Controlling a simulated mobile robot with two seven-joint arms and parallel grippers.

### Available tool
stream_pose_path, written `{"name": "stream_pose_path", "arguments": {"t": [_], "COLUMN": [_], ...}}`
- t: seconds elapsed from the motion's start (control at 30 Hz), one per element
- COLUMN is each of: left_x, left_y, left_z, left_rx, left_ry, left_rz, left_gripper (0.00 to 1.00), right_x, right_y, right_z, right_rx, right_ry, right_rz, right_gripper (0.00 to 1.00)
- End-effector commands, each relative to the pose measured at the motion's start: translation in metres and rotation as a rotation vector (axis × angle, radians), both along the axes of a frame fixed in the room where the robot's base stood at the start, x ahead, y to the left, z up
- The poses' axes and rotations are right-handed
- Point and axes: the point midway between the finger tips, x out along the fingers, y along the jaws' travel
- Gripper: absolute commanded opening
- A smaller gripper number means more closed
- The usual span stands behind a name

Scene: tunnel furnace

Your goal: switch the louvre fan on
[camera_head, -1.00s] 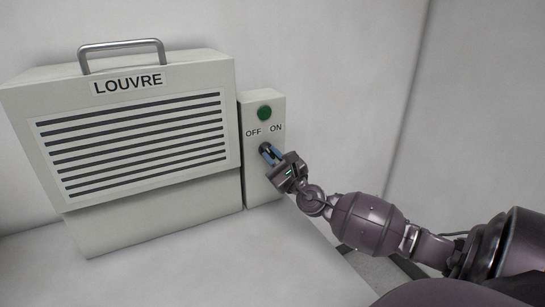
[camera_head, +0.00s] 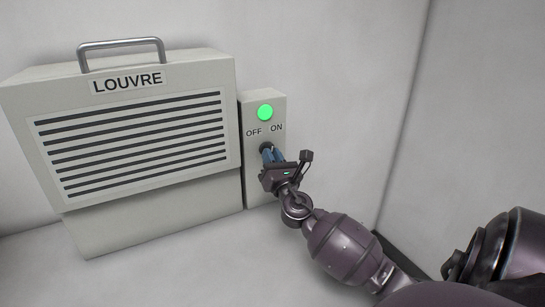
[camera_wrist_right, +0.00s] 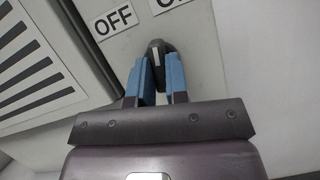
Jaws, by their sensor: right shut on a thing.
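The louvre fan (camera_head: 150,185) is a pale box with dark slats, a LOUVRE label and a top handle. Beside its right side stands a narrow switch box (camera_head: 257,178) marked OFF and ON. A round lamp (camera_head: 265,112) at its top glows bright green. A dark rotary knob (camera_wrist_right: 157,48) with a pale mark sits below the labels. My right gripper (camera_head: 270,154) is shut on the knob, its blue fingers on either side of it in the right wrist view. The knob is mostly hidden by the fingers in the head view. My left gripper is not in view.
The fan and switch box stand on a white surface (camera_head: 190,265) against a pale wall (camera_head: 340,60). Another wall (camera_head: 480,100) rises at the right. The surface in front of the fan is clear.

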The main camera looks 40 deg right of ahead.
Motion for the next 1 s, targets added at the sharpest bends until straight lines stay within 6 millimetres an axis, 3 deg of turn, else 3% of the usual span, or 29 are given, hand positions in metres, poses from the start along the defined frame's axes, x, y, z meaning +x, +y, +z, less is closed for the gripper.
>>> {"name": "stream_pose_path", "arguments": {"t": [0.4,1.0], "left_x": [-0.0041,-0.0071], "left_y": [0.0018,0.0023], "left_z": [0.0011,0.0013], "left_rx": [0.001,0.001], "left_ry": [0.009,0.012], "left_rz": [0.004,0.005], "left_gripper": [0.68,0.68], "right_x": [0.0005,0.0006], "right_y": [0.0016,0.0014], "right_z": [0.0022,0.0016], "right_rx": [0.251,0.319], "right_ry": [-0.082,-0.102], "right_rz": [0.0,0.0], "right_gripper": [0.0,0.0]}}
